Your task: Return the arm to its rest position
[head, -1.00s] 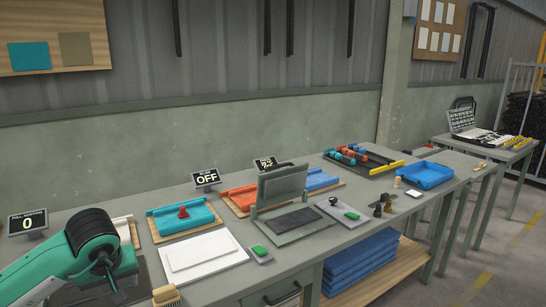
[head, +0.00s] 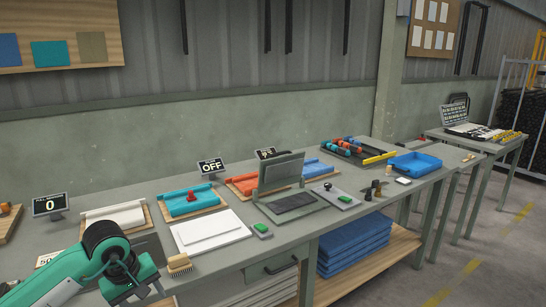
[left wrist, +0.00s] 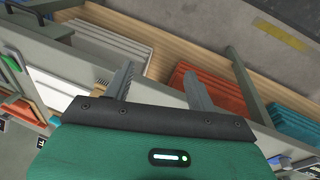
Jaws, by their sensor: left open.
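My left arm, green with a black joint, comes in from the lower left in the head view. Its gripper (head: 146,297) is near the bottom edge, at the front of the workbench (head: 225,262), left of the wooden brush (head: 179,264). In the left wrist view the two grey fingers (left wrist: 155,75) are spread apart with nothing between them. Beyond them are the bench's front edge and the lower shelf. My right gripper is in neither current view.
A white board (head: 210,232), a hinged press frame (head: 281,173) and a blue tray (head: 415,164) stand on the bench. Blue stacked sheets (head: 354,245) lie on the shelf below. An orange stack (left wrist: 205,87) shows in the left wrist view. Open floor lies at the right.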

